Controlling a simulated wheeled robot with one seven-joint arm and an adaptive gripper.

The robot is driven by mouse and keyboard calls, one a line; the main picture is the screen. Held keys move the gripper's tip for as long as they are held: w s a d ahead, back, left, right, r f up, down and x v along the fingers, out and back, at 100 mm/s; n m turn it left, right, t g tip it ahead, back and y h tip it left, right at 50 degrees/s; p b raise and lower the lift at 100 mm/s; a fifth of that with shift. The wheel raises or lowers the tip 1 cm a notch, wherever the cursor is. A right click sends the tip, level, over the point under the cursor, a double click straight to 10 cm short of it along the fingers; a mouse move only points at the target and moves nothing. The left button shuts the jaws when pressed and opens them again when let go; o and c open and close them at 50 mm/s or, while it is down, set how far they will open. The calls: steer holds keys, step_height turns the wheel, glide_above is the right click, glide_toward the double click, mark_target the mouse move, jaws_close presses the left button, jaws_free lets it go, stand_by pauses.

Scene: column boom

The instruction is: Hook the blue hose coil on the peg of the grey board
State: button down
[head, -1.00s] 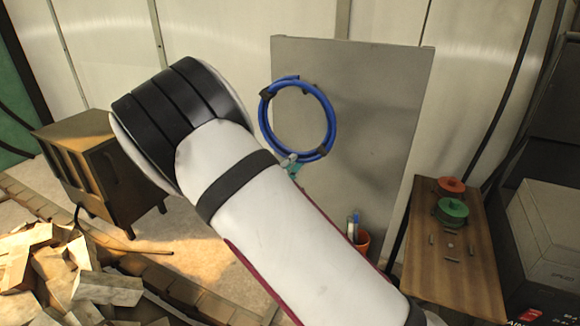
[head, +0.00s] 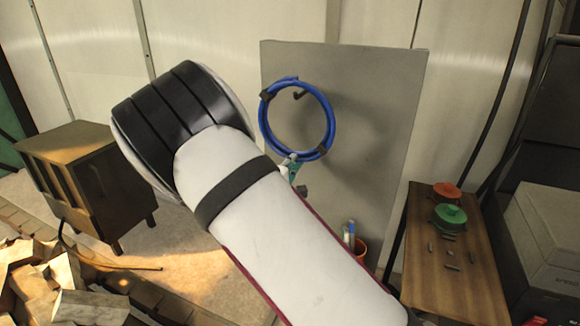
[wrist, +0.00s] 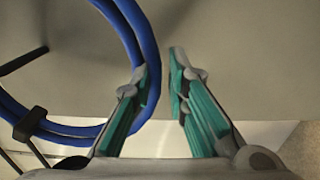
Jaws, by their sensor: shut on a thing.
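The blue hose coil (head: 331,112) is a ring with dark ties, held upright in front of the grey board (head: 375,130). My gripper (head: 291,163) is shut on the coil's lower edge; the wrist view shows my fingers (wrist: 160,75) with the hose (wrist: 150,60) at the left finger. A dark peg (head: 300,95) on the board shows through the ring's opening, near its top. A dark peg also shows inside the ring's curve in the wrist view (wrist: 24,61). I cannot tell whether the ring is around the peg or still in front of its tip.
A wooden bench (head: 457,285) with a red pot (head: 446,191) and a green pot (head: 449,217) stands at right. An orange cup (head: 360,246) is by the board's foot. A wooden cabinet (head: 85,180) and a scrap pile (head: 60,285) are at left.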

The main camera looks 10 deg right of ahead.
steer(key=shift+b+x, duration=0.7)
steer(key=shift+x, duration=0.75)
steer(key=shift+w+d+f+b, duration=0.1)
steer(key=shift+f+b, duration=0.3)
steer(key=shift+f, duration=1.25)
steer(key=c, duration=1.5)
jaws_free()
steer(key=shift+f, duration=0.1)
